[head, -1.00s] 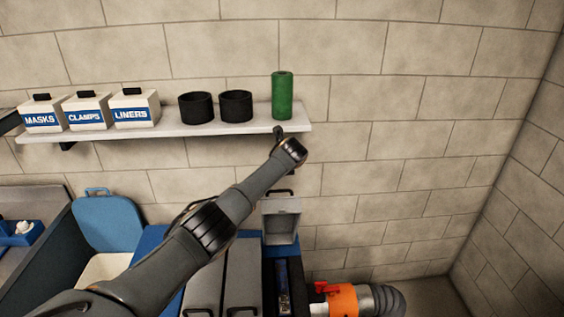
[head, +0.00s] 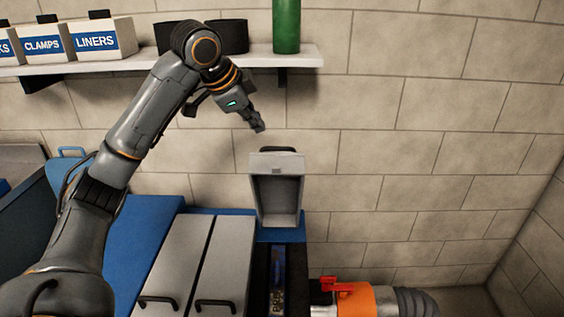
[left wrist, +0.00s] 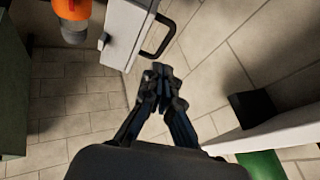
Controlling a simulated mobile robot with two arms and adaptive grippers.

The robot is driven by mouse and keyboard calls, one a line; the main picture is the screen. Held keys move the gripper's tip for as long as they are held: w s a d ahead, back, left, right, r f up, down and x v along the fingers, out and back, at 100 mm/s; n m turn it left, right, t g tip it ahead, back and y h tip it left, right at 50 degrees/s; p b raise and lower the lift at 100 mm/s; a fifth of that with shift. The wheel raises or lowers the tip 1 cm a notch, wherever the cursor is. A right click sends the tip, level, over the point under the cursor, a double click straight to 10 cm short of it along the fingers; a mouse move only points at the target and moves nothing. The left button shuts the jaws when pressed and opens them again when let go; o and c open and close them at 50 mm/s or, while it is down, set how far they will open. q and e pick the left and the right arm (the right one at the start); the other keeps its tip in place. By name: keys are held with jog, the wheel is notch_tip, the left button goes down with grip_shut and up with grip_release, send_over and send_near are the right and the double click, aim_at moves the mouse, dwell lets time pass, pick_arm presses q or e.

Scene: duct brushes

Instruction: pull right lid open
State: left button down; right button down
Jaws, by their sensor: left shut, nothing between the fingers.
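The right lid (head: 275,195) is a grey panel that stands raised at the back of the blue bin unit. Its underside faces me, and its black handle (head: 278,150) is at the top. Below it is an open compartment (head: 277,275) with something dark inside that bears lettering. My left gripper (head: 257,126) is shut and empty, a little above and left of the raised lid. In the left wrist view its closed fingers (left wrist: 165,88) are apart from the lid's black handle (left wrist: 159,37). My right gripper is not in view.
Two closed grey lids, the left (head: 180,260) and the middle one (head: 226,265), lie left of the open compartment. A shelf (head: 285,60) with boxes, black cups and a green cylinder (head: 287,25) is above. An orange duct fitting (head: 358,300) is at lower right.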

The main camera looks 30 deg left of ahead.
pick_arm(q)
jog(key=shift+s+f, duration=0.2)
jog(key=shift+f, duration=0.1)
jog(key=shift+w+d+f, duration=0.1)
jog(key=shift+f, duration=0.1)
jog(key=x, duration=0.9)
jog(key=shift+p, duration=0.35)
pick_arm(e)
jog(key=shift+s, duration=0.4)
